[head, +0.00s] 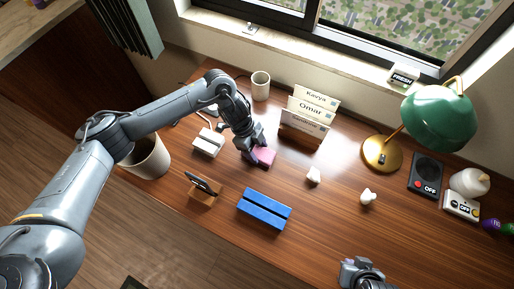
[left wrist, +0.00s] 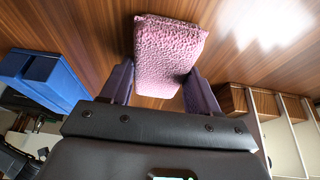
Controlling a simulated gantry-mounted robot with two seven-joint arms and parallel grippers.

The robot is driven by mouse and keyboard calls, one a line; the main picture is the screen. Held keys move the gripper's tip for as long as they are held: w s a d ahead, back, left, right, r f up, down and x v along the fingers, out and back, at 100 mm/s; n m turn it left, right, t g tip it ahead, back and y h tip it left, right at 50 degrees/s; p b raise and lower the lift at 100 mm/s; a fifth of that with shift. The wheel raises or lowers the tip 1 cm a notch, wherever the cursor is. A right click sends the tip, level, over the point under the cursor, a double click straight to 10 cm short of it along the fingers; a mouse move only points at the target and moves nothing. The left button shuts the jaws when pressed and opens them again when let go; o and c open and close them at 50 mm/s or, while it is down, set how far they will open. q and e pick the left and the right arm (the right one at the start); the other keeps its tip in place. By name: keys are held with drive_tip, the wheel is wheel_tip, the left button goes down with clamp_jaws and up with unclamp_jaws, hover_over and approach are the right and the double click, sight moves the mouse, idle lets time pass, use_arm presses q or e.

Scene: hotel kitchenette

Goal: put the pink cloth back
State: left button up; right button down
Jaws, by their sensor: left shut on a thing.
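The pink cloth (head: 265,156) is a small, thick, textured block held at the end of my left gripper (head: 254,149), over the middle-left of the wooden desk. In the left wrist view the cloth (left wrist: 168,55) sits between the two fingers, which press on its sides, and its far end sticks out beyond them. I cannot tell whether its underside touches the desk. A grey part at the bottom edge of the head view looks like my right gripper (head: 361,272); its fingers cannot be made out.
A blue slotted block (head: 264,208) and a phone stand (head: 204,189) are in front of the cloth. A name-card rack (head: 304,128), mug (head: 260,86) and white device (head: 207,142) stand around it. White crumpled pieces (head: 313,175) and a green lamp (head: 438,118) are right.

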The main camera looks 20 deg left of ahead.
use_arm(q)
drive_tip(key=o, duration=1)
use_arm(e)
wheel_tip(320, 180, up, 3)
drive_tip(key=p, duration=0.3)
drive_tip(key=shift+a+r, duration=0.1)
drive_tip(key=shift+r, duration=0.05)
use_arm(q)
drive_tip(key=shift+p+v, duration=0.3)
drive_tip(key=shift+v, duration=5.8)
use_arm(e)
drive_tip(key=shift+r, duration=0.15)
use_arm(q)
drive_tip(key=shift+d+r, duration=0.1)
drive_tip(key=shift+d, duration=0.05)
